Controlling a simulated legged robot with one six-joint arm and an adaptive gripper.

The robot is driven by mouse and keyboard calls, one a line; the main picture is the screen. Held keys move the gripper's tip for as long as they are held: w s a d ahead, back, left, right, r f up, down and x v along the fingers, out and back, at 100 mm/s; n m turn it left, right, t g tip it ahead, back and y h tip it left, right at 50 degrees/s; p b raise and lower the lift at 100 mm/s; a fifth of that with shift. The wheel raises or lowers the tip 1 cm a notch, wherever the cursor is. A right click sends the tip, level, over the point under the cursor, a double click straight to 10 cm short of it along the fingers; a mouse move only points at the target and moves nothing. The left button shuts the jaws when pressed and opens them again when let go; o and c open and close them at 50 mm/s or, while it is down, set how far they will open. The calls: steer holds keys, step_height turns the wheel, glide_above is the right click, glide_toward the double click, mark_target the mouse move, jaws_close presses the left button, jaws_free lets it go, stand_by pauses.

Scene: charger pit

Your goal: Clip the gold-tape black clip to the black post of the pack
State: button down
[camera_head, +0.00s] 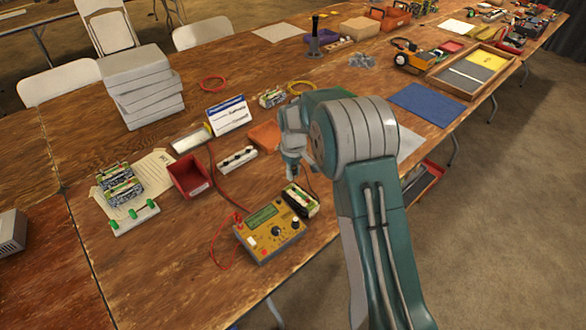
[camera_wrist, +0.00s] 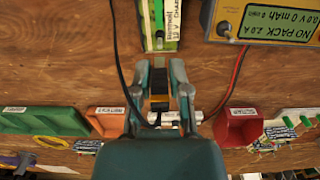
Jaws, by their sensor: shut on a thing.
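The pack (camera_wrist: 171,22), green and white with labels, lies at the top centre of the wrist view. In the head view the pack (camera_head: 301,201) lies beside the yellow charger. A small dark post (camera_wrist: 160,36) shows near the pack's near end; its colour is hard to tell. My gripper (camera_wrist: 162,72) is shut on the black clip (camera_wrist: 159,86), which has a gold-tape band. The clip points towards the pack and appears apart from it. In the head view my gripper (camera_head: 293,168) is just behind the pack, and the clip is too small to make out.
The yellow charger (camera_head: 268,237) stands front left of the pack, with a red lead looping beside it. A black lead (camera_wrist: 117,50) runs left of my gripper. A red bin (camera_head: 190,176), a white strip (camera_head: 237,159) and an orange tray (camera_head: 264,136) stand nearby.

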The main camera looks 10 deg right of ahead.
steer(key=shift+f, duration=2.05)
steer(key=shift+f, duration=0.1)
stand_by(0.7)
steer(key=c, duration=0.5)
jaws_free()
steer(key=shift+o, duration=0.2)
steer(key=shift+o, duration=0.7)
steer(key=shift+r, duration=3.75)
